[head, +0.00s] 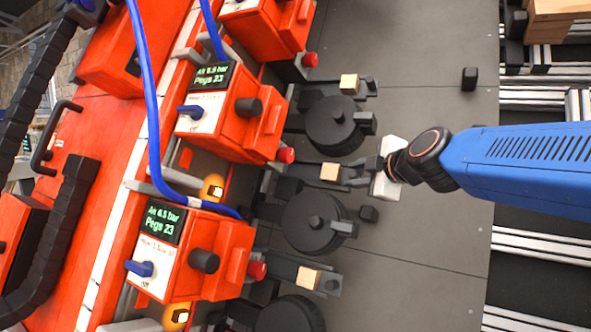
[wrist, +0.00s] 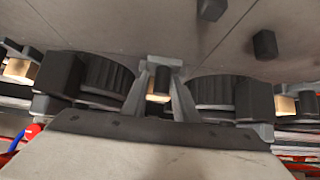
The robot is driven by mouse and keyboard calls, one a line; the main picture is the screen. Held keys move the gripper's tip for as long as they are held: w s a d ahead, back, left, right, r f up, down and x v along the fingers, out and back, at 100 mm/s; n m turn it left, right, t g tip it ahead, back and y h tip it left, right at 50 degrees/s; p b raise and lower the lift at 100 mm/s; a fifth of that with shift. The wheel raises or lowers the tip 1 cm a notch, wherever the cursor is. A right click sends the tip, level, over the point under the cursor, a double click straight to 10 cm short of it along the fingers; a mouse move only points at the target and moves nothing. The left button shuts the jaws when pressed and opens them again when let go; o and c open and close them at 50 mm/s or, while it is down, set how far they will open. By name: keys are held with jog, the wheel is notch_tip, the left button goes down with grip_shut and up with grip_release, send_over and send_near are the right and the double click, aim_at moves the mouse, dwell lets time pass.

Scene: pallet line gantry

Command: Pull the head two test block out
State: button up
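Three pale wooden test blocks sit on dark holders beside the red machine heads: an upper one (head: 349,84), a middle one (head: 331,172) and a lower one (head: 308,278). No head number is readable, so I cannot tell by label which is head two. My gripper (head: 352,173) is at the middle holder, its two fingers reaching left towards that block. In the wrist view the fingers (wrist: 162,92) stand either side of a dark knob, with part of the pale block (wrist: 157,98) showing between them. Whether they press on anything is unclear.
Round black drums (head: 335,125) and (head: 314,222) flank the middle holder closely. Red heads with lit displays (head: 163,221) and blue hoses (head: 150,90) stand left.

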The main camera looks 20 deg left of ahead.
jog(key=shift+w+d+f, duration=0.1)
jog(key=shift+d+f, duration=0.1)
jog(key=shift+f, duration=0.3)
jog(key=shift+r+v, duration=0.25)
jog(key=shift+v, duration=4.1)
jog(key=shift+a, duration=0.15)
jog(key=s+a+r+v, duration=0.1)
jog(key=v, duration=0.9)
jog(key=shift+s+a, duration=0.15)
jog(key=shift+a, duration=0.1)
jog(key=shift+f, duration=0.1)
